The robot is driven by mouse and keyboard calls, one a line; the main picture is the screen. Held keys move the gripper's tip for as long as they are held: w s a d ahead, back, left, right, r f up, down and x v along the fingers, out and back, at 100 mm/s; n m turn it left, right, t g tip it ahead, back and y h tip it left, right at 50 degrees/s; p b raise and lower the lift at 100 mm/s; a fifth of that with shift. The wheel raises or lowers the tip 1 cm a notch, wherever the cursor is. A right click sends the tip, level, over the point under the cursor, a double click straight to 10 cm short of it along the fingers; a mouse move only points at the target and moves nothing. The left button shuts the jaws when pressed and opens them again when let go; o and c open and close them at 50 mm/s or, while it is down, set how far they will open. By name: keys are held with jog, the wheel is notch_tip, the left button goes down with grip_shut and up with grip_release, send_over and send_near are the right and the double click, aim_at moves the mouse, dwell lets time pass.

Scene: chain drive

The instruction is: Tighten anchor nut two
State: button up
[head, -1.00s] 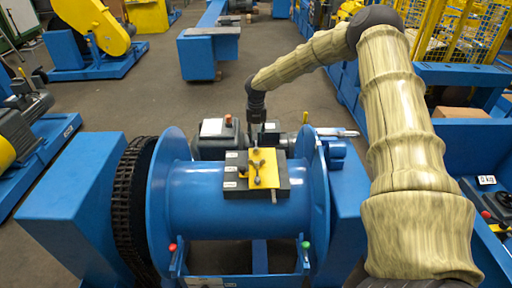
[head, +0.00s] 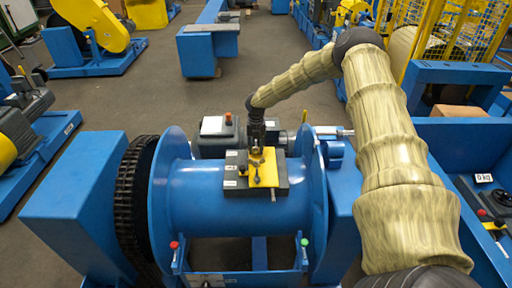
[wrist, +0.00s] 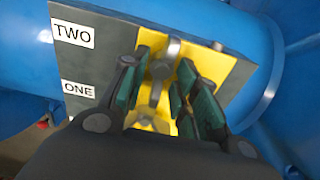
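A dark grey plate (head: 283,188) with a yellow strip (head: 268,175) sits on top of the blue drum (head: 205,190). The wrist view shows the labels TWO (wrist: 73,33) and ONE (wrist: 78,89) on the plate. A grey nut with upright wings (wrist: 158,72) stands on the yellow strip, roughly level with TWO. A brass-coloured wing nut (wrist: 150,121) sits nearer, roughly level with ONE, partly hidden by my gripper. My gripper (wrist: 165,82) is over the strip, its green-padded fingers open on either side of the grey nut. Contact cannot be told. The gripper (head: 257,150) hides the nuts' tops in the head view.
The drum's right flange (head: 315,190) rises close by. A chain wheel (head: 133,190) is at left.

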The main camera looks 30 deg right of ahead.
jog(key=c, duration=0.7)
jog(key=shift+o, duration=0.2)
